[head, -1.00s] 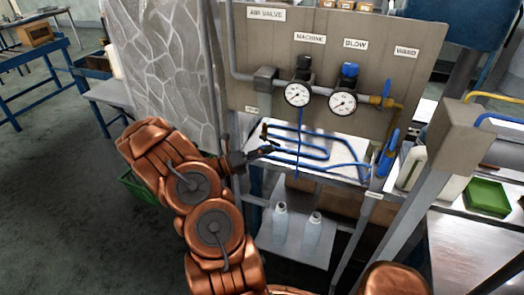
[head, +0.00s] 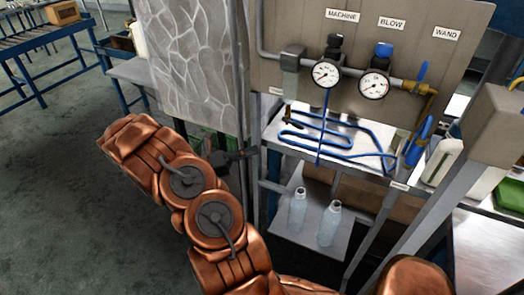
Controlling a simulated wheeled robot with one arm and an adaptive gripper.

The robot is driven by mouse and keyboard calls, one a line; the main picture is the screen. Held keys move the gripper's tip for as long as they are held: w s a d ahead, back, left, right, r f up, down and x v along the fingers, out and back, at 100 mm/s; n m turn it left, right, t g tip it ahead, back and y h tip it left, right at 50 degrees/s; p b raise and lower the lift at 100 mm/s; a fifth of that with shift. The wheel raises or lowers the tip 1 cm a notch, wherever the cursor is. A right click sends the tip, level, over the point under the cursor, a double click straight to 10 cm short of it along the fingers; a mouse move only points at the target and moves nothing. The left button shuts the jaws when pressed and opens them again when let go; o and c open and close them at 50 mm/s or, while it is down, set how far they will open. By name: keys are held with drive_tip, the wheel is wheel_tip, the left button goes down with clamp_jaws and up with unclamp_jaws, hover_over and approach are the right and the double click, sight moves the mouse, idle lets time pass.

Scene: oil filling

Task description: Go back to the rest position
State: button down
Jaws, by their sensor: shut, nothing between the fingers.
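My gripper (head: 250,152) is a small dark shape at the end of my copper-coloured arm, in the middle of the head view. It is shut and holds nothing. It is beside the dark post at the left of the air valve stand, with the stand's shelf (head: 274,150) to its right. My arm is folded, with its elbow pointing to the left. The fingertips are small and hard to make out against the dark post.
The grey panel (head: 290,22) carries two gauges, (head: 326,74) and (head: 374,85). A blue hose (head: 345,152) lies on the shelf below. Two clear bottles, (head: 297,211) and (head: 330,224), stand on the lower shelf (head: 285,235). A stone-patterned panel (head: 195,60) rises behind my arm. The floor at left is open.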

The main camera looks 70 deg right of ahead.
drive_tip(key=shift+w+a+f, duration=0.1)
drive_tip(key=shift+w+a, duration=0.1)
drive_tip(key=shift+w, duration=0.1)
idle(0.4)
